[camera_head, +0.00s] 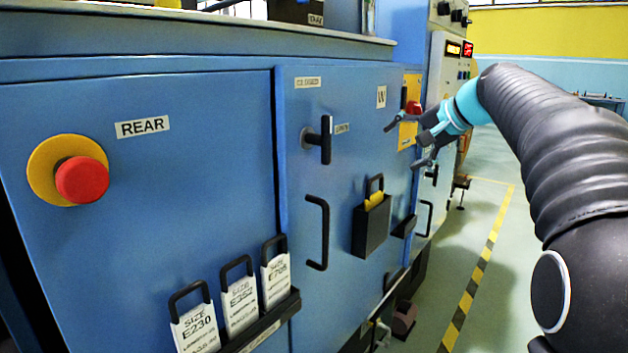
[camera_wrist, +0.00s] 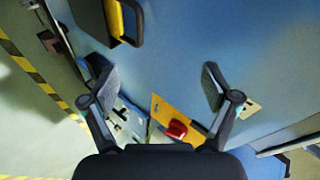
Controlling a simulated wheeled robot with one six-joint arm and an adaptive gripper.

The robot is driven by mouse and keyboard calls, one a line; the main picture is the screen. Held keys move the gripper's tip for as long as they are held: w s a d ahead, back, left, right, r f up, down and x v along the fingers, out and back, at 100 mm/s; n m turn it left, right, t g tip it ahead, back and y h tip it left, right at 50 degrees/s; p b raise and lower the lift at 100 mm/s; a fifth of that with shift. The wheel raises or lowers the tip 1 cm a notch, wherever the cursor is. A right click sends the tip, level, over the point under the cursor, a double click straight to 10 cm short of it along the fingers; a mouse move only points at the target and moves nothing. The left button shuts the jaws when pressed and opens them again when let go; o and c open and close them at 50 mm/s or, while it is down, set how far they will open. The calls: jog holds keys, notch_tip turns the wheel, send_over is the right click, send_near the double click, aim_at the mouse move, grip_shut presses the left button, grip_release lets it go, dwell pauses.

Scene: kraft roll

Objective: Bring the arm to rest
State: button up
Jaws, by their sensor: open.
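My gripper (camera_head: 408,142) is at the upper right of the head view, at the end of my arm, which reaches in from the right edge. It hangs in front of the blue machine (camera_head: 230,180), near a red button on a yellow plate (camera_head: 411,107). In the wrist view my gripper (camera_wrist: 160,90) shows its two fingers spread wide apart with nothing between them. The red button (camera_wrist: 176,130) shows beyond and between the fingers there. I cannot tell the exact gap between the gripper and the machine.
A red stop button (camera_head: 82,180) sits at the left. Tags with black handles stand in a rack (camera_head: 262,328). A T-handle (camera_head: 324,140), a door handle (camera_head: 318,232) and a black holder (camera_head: 371,226) stick out. Floor right of the striped line (camera_head: 477,272) is open.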

jog(key=s+a+f+n+g+h, duration=0.1)
jog(key=s+f+n+h, duration=0.1)
jog(key=s+f, duration=0.7)
jog(key=s+a+f+n+g+h, duration=0.1)
jog(key=s+f+n+h, duration=0.1)
jog(key=s+f, duration=0.7)
jog(key=s+a+f+n+g+h, duration=0.1)
jog(key=s+f, duration=0.7)
jog(key=s, duration=1)
jog(key=shift+s+a+f+n+h, duration=0.2)
jog(key=shift+f+n+h, duration=0.2)
jog(key=shift+n+h, duration=0.5)
